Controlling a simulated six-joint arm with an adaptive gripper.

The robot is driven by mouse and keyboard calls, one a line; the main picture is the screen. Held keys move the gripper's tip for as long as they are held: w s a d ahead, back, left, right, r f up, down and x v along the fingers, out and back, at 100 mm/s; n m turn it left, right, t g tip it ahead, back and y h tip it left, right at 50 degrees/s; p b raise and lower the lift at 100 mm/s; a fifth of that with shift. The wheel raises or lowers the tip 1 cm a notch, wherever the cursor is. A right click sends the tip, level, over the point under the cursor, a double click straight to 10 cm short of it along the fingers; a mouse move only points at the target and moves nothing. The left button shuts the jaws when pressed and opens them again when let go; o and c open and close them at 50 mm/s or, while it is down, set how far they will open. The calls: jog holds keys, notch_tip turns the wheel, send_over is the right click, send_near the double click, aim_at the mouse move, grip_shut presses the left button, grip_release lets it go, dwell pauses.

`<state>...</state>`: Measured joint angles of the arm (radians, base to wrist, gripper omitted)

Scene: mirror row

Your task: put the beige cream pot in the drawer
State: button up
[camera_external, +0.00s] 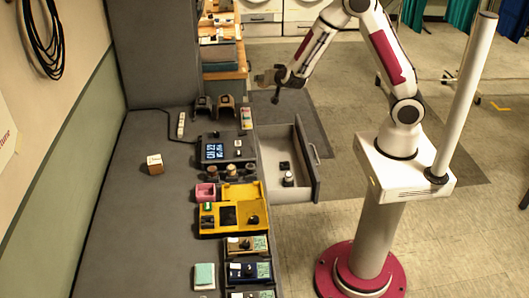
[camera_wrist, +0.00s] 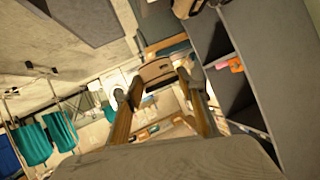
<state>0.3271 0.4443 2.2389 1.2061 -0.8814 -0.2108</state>
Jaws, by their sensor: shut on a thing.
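My gripper (camera_external: 268,79) is raised in the air beyond the far end of the open drawer (camera_external: 314,160). In the wrist view my gripper (camera_wrist: 160,88) is shut on a brownish-beige thing (camera_wrist: 155,70) between its fingertips. This may be the beige cream pot, but its shape is too unclear to be sure. The drawer sticks out from the right side of the counter. Inside it are a small black thing (camera_external: 284,166) and a small dark pot with a pale top (camera_external: 288,178). The rest of the drawer floor is bare.
A row of small pots (camera_external: 232,171) stands on the counter (camera_external: 130,215) beside the drawer. A shelf unit (camera_external: 222,55) stands at the back.

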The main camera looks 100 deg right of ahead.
jog(key=s+f, duration=0.2)
jog(key=s, duration=0.1)
send_over(271, 145)
notch_tip(271, 145, down, 18)
jog(key=shift+f+m+g, duration=0.15)
jog(key=shift+m+g, duration=0.15)
jog(key=shift+g, duration=0.1)
jog(key=shift+a, duration=0.1)
dwell(0.5)
jog(key=shift+f, duration=2.9)
jog(key=shift+f, duration=2.1)
jog(key=o, duration=1.1)
jog(key=shift+f, duration=0.1)
jog(key=shift+o, duration=0.2)
